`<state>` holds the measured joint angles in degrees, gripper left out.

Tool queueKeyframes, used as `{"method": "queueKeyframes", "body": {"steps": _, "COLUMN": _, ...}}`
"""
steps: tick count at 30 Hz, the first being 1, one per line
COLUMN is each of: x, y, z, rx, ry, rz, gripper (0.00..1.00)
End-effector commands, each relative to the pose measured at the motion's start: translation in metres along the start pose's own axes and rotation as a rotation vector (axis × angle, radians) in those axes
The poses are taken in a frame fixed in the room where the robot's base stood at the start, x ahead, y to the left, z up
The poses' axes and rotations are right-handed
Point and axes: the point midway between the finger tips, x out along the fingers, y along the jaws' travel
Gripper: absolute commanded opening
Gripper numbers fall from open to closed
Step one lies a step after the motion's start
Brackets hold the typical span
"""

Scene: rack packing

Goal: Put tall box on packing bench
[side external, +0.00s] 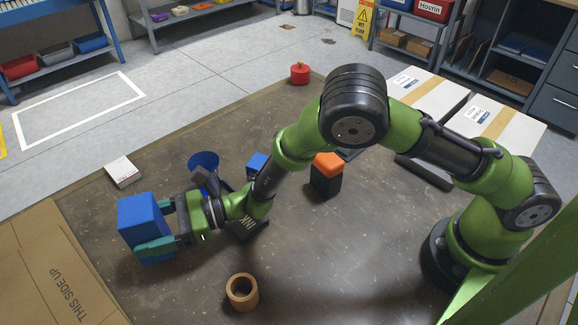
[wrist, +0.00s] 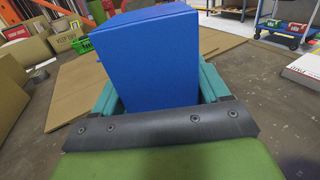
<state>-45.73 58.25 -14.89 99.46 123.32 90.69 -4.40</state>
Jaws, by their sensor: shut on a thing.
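A blue box (side external: 145,220), which I take to be the tall box, is at the left of the side view. My gripper (side external: 152,228) is shut on it, with a teal finger on each side. In the wrist view the blue box (wrist: 150,62) fills the middle between the fingers of my gripper (wrist: 160,92). Its lower part is hidden by the gripper body there. I cannot tell whether its underside touches anything. The dark brown work surface (side external: 300,260) lies under my arm; I cannot tell whether it is the packing bench.
A cardboard sheet (side external: 50,270) marked "THIS SIDE UP" lies at the left. A white box (side external: 123,171), blue funnel-like cup (side external: 203,160), small blue block (side external: 257,162), orange-topped black block (side external: 327,178), wooden ring (side external: 242,291) and red knobbed object (side external: 300,74) stand around. The front middle is mostly clear.

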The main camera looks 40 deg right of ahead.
Motion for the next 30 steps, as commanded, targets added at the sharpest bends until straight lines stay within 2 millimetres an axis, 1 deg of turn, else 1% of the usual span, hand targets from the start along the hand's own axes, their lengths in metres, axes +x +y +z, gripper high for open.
{"method": "queueKeyframes", "body": {"steps": 1, "x": 0.000, "y": 0.001, "z": -0.010, "rx": 0.000, "ry": 0.003, "rz": 0.002, "gripper": 0.26}}
{"method": "queueKeyframes", "body": {"steps": 4, "x": 0.000, "y": 0.001, "z": -0.021, "rx": 0.000, "ry": 0.002, "rz": 0.002, "gripper": 0.26}}
{"method": "queueKeyframes", "body": {"steps": 17, "x": -0.001, "y": 0.000, "z": -0.027, "rx": 0.000, "ry": -0.001, "rz": 0.000, "gripper": 0.26}}
{"method": "queueKeyframes", "body": {"steps": 18, "x": -0.001, "y": 0.000, "z": -0.027, "rx": -0.001, "ry": 0.001, "rz": 0.001, "gripper": 0.81}}
{"method": "queueKeyframes", "body": {"steps": 22, "x": -0.001, "y": 0.000, "z": -0.027, "rx": -0.001, "ry": 0.002, "rz": 0.001, "gripper": 1.00}}
{"method": "queueKeyframes", "body": {"steps": 30, "x": -0.001, "y": 0.001, "z": -0.024, "rx": -0.001, "ry": 0.001, "rz": 0.001, "gripper": 1.00}}
